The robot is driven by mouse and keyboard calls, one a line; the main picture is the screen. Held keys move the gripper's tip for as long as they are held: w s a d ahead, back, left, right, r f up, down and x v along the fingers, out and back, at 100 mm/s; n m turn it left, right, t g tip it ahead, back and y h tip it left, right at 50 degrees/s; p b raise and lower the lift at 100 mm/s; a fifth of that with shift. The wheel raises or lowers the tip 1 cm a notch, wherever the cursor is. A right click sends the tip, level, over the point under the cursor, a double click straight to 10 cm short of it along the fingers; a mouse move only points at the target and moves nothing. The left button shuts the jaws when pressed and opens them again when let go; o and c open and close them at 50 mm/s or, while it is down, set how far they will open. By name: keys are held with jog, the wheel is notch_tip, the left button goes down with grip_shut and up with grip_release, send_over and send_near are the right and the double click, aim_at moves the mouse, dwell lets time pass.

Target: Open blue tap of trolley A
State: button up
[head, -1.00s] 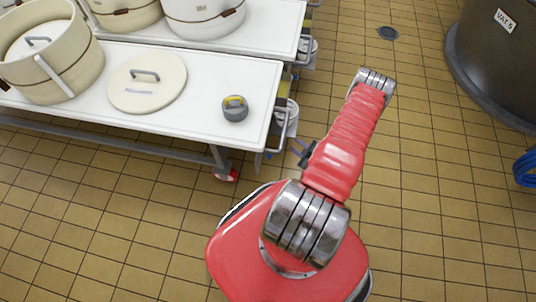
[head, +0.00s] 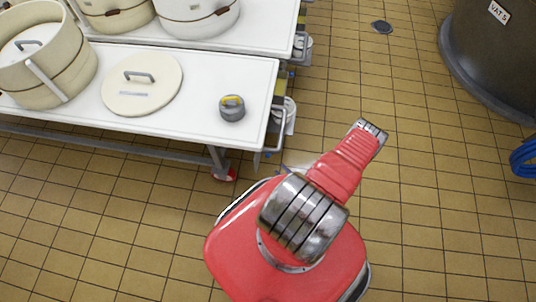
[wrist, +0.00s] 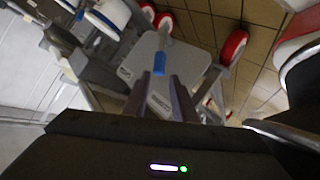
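A small blue piece, seemingly the tap handle (wrist: 159,63), shows near the middle of the wrist view, in front of a pale grey panel (wrist: 190,62) under a trolley. My gripper (wrist: 163,86) has its two dark fingers apart, with nothing between them. The blue piece appears just beyond the fingertips; whether it touches them I cannot tell. In the head view the near white-topped trolley (head: 215,65) stands to the left of my arm. My gripper is hidden there. No trolley letter is readable.
The trolley carries a round lid (head: 141,98), a grey weight (head: 232,114) and a cream mould (head: 75,75). Red wheels (wrist: 233,46) show in the wrist view. A dark vat (head: 490,60) stands right; tiled floor between is free.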

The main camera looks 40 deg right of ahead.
aim_at(268, 154)
jog(key=shift+w, duration=0.15)
jog(key=shift+x, duration=6.75)
jog(key=shift+c, duration=0.3)
grip_shut()
